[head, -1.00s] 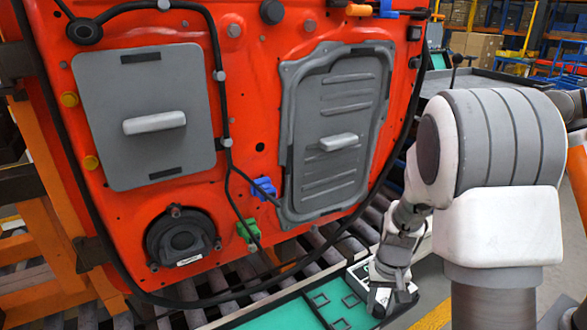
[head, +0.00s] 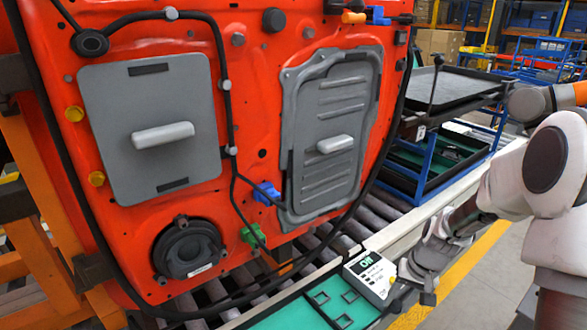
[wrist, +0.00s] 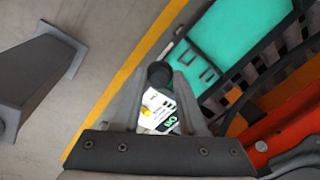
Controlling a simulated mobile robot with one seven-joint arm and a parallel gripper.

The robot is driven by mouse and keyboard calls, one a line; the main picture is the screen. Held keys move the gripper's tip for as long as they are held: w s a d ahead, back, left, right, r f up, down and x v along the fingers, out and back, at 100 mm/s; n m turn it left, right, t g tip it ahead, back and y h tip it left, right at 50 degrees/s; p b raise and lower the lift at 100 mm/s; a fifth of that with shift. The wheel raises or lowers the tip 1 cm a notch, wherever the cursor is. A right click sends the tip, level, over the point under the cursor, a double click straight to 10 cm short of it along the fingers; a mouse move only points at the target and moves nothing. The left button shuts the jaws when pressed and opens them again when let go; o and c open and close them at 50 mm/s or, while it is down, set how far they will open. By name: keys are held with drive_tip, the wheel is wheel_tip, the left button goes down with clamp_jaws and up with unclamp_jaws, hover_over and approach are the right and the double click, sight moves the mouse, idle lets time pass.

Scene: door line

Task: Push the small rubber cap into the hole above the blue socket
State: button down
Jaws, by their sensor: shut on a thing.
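The orange-red door panel (head: 240,85) fills the left of the head view. The blue socket (head: 266,193) sits low on it, between two grey plates, with a small dark hole (head: 262,153) above it. In the wrist view, my gripper (wrist: 160,78) is shut on a dark round rubber cap (wrist: 159,73) between its fingertips. In the head view, my gripper (head: 427,284) is low at the right, well away from the panel and beside a white box. I cannot make out the cap clearly there.
The white box (head: 370,274) has a yellow button and stands at the end of a green tray (head: 315,308). A green socket (head: 252,236) and black cable lie near the blue socket. A blue-framed cart (head: 440,150) stands behind my arm. Rollers run under the panel.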

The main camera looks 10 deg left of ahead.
drive_tip(key=w+a+r+m+t+y+p, duration=0.3)
drive_tip(key=w+a+r+y, duration=0.1)
drive_tip(key=w+a+r, duration=0.15)
drive_tip(key=m+t+y+p, duration=0.1)
drive_tip(key=t+y+p, duration=0.5)
drive_tip(key=t+y, duration=0.2)
approach(262, 153)
drive_tip(key=shift+b+x, duration=0.9)
drive_tip(key=shift+x, duration=1.45)
drive_tip(key=shift+b+x, duration=0.3)
drive_tip(key=shift+x, duration=0.5)
